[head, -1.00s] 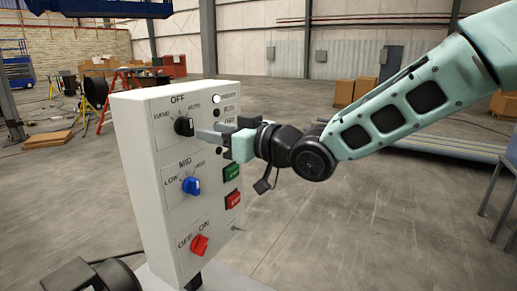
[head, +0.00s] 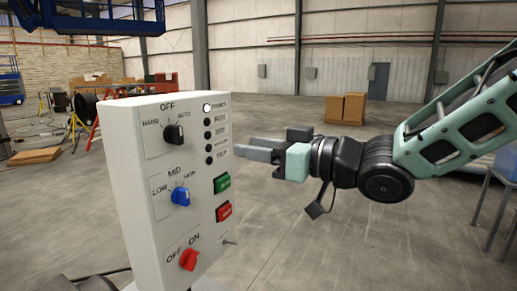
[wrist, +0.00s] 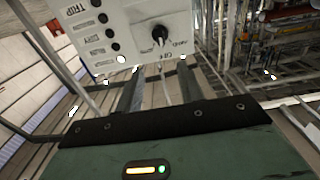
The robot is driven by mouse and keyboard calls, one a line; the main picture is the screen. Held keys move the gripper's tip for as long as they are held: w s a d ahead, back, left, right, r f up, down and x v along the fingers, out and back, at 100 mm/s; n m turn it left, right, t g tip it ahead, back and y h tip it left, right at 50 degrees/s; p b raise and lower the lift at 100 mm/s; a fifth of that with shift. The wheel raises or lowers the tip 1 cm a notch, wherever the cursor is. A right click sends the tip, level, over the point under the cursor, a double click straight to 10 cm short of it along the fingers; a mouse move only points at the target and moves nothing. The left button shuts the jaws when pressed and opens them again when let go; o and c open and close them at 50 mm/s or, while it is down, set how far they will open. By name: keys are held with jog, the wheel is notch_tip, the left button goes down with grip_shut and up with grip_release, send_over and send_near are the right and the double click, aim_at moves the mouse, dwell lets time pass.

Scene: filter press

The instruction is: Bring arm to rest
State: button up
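My gripper (head: 252,147) is to the right of the white control panel (head: 120,190) at the height of its upper part, clear of the black selector knob (head: 174,135). In the wrist view its two fingers (wrist: 160,82) stand apart with nothing between them. The panel's black knob (wrist: 160,35) shows there beyond the fingertips. My arm reaches in from the right of the head view, with the gripper pointing left. The panel also has a blue knob (head: 181,196) and a red knob (head: 188,259). The top indicator lamp (head: 207,108) is white; those below are dark.
A green button (head: 223,182) and a red button (head: 224,211) are on the panel face. Cardboard boxes (head: 345,108) stand far back. A blue-grey frame (head: 492,205) is at the right edge. The floor between is open.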

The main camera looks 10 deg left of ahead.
jog(key=s+d+f+m+h, duration=0.1)
jog(key=s+d+f+h, duration=0.2)
jog(key=f+h, duration=0.15)
jog(key=s+d+f+m+g+h, duration=0.1)
jog(key=s+d+f+m+h, duration=0.15)
jog(key=f, duration=0.35)
jog(key=s+d+f+m+h, duration=0.1)
jog(key=s+d+f+h, duration=0.1)
jog(key=d+f+h, duration=0.25)
jog(key=s+d+f+g+h, duration=0.2)
jog(key=s+d+g, duration=0.1)
jog(key=s, duration=0.5)
jog(key=s+d+f+m+g+h, duration=0.1)
jog(key=s+d+f+g+h, duration=0.1)
jog(key=s+d, duration=0.4)
jog(key=shift+s+d+f+g, duration=0.2)
jog(key=shift+s+f+g, duration=0.35)
jog(key=shift+s, duration=0.6)
jog(key=shift+h, duration=0.25)
